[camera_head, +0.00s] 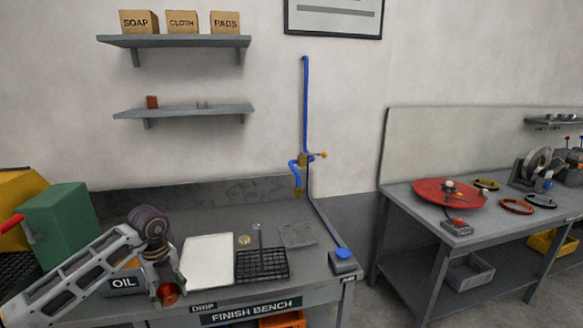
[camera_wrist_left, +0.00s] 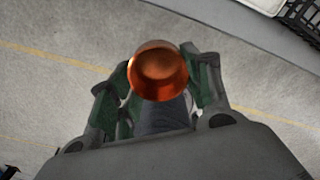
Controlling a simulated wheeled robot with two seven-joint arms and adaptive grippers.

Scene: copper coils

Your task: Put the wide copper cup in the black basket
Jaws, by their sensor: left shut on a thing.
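The copper cup (camera_wrist_left: 158,72) is round and shiny, and sits between the two fingers of my left gripper (camera_wrist_left: 155,85) in the left wrist view. My left gripper is shut on it. In the head view the cup (camera_head: 169,294) shows as a copper spot below my left gripper (camera_head: 166,290), at the front edge of the bench. The floor shows beneath the cup in the wrist view. A black wire basket (camera_head: 262,265) lies on the bench to the right of the gripper. My right gripper is not in view.
A white tray (camera_head: 208,260) lies between my left gripper and the basket. A grey rack (camera_head: 297,235) is behind the basket, and a blue-topped box (camera_head: 343,260) stands to its right. A green box (camera_head: 60,222) and an OIL bin (camera_head: 124,283) are at left.

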